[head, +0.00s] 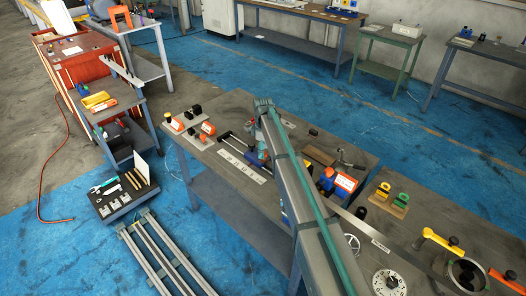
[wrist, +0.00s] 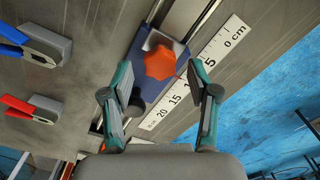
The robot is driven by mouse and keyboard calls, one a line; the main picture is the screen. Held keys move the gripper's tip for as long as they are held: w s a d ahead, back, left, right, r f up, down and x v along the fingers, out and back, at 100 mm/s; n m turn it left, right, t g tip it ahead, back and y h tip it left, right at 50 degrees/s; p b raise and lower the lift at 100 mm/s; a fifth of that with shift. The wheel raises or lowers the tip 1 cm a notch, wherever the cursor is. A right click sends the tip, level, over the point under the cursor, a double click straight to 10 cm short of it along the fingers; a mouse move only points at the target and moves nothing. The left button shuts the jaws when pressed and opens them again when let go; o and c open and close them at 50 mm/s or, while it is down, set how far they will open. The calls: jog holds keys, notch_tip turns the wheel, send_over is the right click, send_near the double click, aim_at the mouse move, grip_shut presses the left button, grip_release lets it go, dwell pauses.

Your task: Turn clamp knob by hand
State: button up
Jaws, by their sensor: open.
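The clamp knob (wrist: 160,62) is an orange, lobed knob on a blue clamp block (wrist: 146,92) in the wrist view. The block sits on a pair of metal rails. My gripper (wrist: 158,68) is open, its two teal-and-black fingers spread on either side of the knob. I see a gap on each side, and nothing is held. I cannot tell how far the fingertips are above the knob. In the head view a bit of the blue block (head: 258,158) shows beside my arm. The knob and gripper are hidden there.
A white ruler (wrist: 197,73) lies along the right of the rails. A black round knob (wrist: 130,108) is near the left finger. Blue-handled (wrist: 40,45) and red-handled (wrist: 32,108) pieces lie left. An orange-and-blue device (head: 340,181) stands right of my arm on the bench.

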jog(key=shift+r+p, duration=0.85)
jog(key=shift+r, duration=1.55)
jog(key=shift+r, duration=0.1)
